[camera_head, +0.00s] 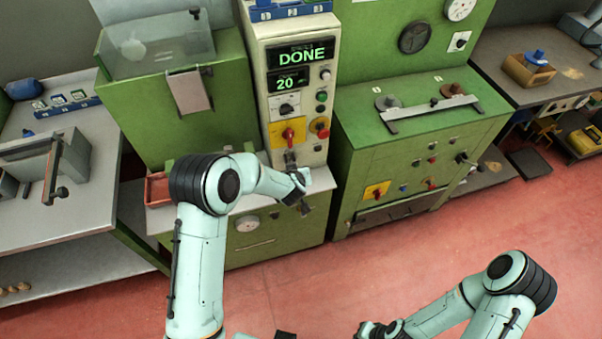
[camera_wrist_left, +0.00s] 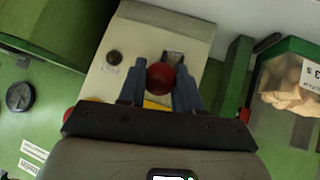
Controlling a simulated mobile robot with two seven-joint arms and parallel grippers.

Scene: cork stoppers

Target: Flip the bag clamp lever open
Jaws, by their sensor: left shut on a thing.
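A red ball knob (camera_wrist_left: 160,77) sits between the two fingers of my left gripper (camera_wrist_left: 162,76) in the left wrist view. The fingers are closed on its sides. My right gripper (camera_head: 378,329) is low at the bottom edge of the head view, away from the machine. Its fingers are not clear.
The column's display (camera_head: 305,55) reads DONE and 20. A red tray (camera_head: 158,188) lies left of the column. A green machine (camera_head: 400,150) stands to the right. A clear-fronted bin (camera_wrist_left: 290,85) with cork-coloured pieces shows in the wrist view. Red floor is open in front.

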